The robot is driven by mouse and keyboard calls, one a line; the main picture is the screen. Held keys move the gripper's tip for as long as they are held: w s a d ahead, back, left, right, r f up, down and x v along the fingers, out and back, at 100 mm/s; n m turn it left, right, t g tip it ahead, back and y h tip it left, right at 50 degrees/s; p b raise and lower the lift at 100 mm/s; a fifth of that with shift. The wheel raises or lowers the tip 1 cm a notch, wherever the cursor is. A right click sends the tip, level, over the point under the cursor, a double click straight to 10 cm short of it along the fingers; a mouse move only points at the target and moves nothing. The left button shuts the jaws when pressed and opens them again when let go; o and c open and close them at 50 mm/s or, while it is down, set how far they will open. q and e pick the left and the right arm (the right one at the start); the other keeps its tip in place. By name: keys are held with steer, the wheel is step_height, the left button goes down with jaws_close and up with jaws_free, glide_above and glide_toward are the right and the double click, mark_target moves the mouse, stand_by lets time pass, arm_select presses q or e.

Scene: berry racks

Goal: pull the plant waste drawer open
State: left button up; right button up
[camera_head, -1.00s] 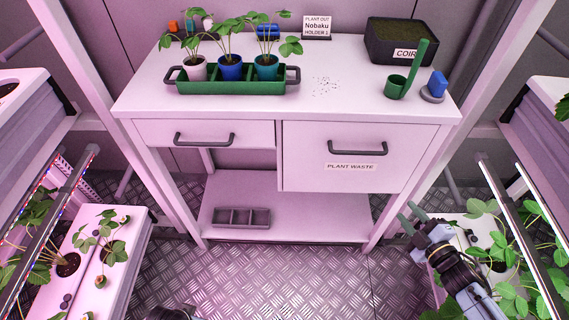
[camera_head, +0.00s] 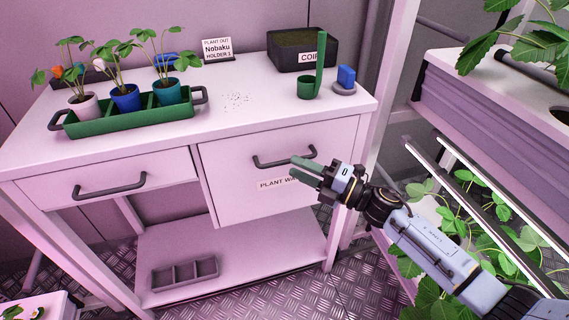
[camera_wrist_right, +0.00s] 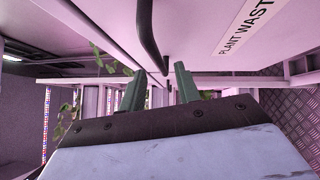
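The plant waste drawer (camera_head: 235,165) is the deep white drawer on the right of the bench, and it looks shut. Its dark bar handle (camera_head: 284,160) is on the upper front, above the partly hidden PLANT WASTE label (camera_head: 273,184). My right gripper (camera_head: 300,168) is in front of the drawer, with its green fingers by the right end of the handle. In the right wrist view the fingers (camera_wrist_right: 158,88) are apart with nothing between them, and the handle (camera_wrist_right: 153,40) runs just beyond their tips. My left gripper is not in view.
A second drawer (camera_head: 50,187) with a handle is on the left. The bench top (camera_head: 225,123) bears a green planter (camera_head: 150,118), a coir box (camera_head: 275,55) and a green scoop (camera_head: 306,88). A plant rack (camera_head: 470,110) stands close on the right.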

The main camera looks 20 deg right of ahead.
mark_target(287, 163)
steer(key=shift+x, duration=2.25)
steer(key=shift+f, duration=0.1)
steer(key=shift+c, duration=0.2)
jaws_close()
